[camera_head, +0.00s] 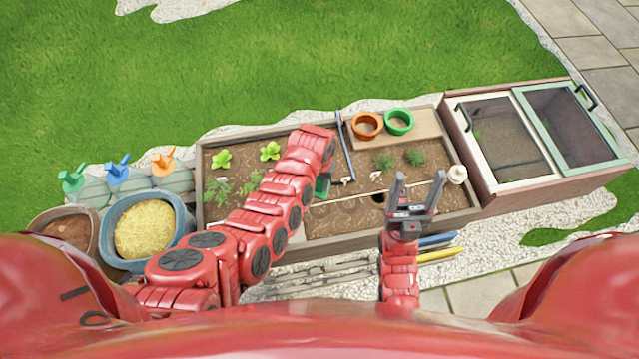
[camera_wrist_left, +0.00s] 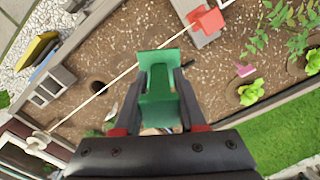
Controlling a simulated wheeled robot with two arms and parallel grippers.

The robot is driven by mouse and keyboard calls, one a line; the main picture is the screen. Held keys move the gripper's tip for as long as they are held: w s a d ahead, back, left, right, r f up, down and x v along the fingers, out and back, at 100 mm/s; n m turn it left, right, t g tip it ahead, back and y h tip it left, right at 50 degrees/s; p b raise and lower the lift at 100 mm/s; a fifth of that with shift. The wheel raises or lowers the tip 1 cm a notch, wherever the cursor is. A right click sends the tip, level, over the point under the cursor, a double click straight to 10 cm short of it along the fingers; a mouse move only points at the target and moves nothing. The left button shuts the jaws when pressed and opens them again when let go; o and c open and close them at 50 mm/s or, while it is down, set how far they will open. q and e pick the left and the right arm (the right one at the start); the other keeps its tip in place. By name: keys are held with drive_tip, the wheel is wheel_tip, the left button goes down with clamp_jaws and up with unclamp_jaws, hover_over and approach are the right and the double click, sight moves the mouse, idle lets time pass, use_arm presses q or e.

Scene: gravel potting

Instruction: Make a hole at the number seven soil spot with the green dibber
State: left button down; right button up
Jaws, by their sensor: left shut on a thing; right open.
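My left gripper (camera_wrist_left: 160,115) is shut on the green dibber (camera_wrist_left: 159,75), whose green part shows between the dark fingers in the left wrist view. In the head view a little of the green dibber (camera_head: 322,187) shows under my left arm, over the middle of the planter; its tip is hidden. A dark round hole (camera_wrist_left: 97,87) shows in the soil in the left wrist view, and dark hollows (camera_head: 347,206) lie near the string in the head view. No number seven is readable. My right gripper (camera_head: 418,190) is open and empty over the front right part of the planter.
A pale string (camera_head: 400,187) crosses the soil to a white reel (camera_head: 457,173). Plants (camera_head: 270,151) grow at back left. An orange ring pot (camera_head: 367,125) and green ring pot (camera_head: 399,122) stand behind. A cold frame (camera_head: 500,140) is right; a straw-filled tub (camera_head: 145,228) is left.

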use_arm(q)
wheel_tip(320, 180, down, 7)
drive_tip(key=b, duration=0.6)
drive_tip(key=shift+f, duration=0.2)
drive_tip(key=shift+s+f, duration=0.1)
drive_tip(key=shift+f, duration=0.35)
drive_tip(key=shift+f+b, duration=0.15)
drive_tip(key=shift+b, duration=0.25)
drive_tip(key=shift+f+b, duration=2.45)
drive_tip(key=shift+f, duration=0.45)
drive_tip(key=shift+r, duration=0.1)
wheel_tip(320, 180, up, 10)
drive_tip(key=p, duration=1)
drive_tip(key=shift+r, duration=0.1)
